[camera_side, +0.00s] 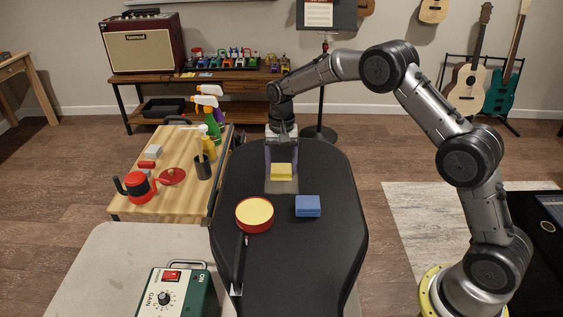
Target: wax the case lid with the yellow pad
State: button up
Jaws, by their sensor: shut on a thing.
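The black case lid (325,255) lies flat in the middle of the side view, its long side running away from the camera. My gripper (281,165) points down over the far part of the lid. It is shut on the yellow pad (281,172). The pad is at or just above a lighter grey patch (282,187) on the lid; I cannot tell whether it touches. A round red tin with pale yellow contents (254,214) sits open on the lid, nearer the camera.
A blue pad (307,206) lies on the lid, right of the tin. A dark strip-like tool (240,262) lies along the left edge. A wooden cart (140,202) with spray bottles, a dark cup (203,167) and a red pot (138,186) stands left. A green box with a dial (178,292) is front left.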

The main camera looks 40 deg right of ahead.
aim_at(282, 183)
jog(key=shift+s+a+f, duration=0.15)
jog(key=shift+s+a, duration=1.45)
jog(key=shift+s, duration=0.1)
jog(key=shift+d, duration=0.1)
jog(key=shift+w+d, duration=2.1)
jog(key=shift+w, duration=0.1)
jog(key=shift+s+a, duration=2.1)
jog(key=shift+a, duration=0.05)
jog(key=shift+r, duration=0.3)
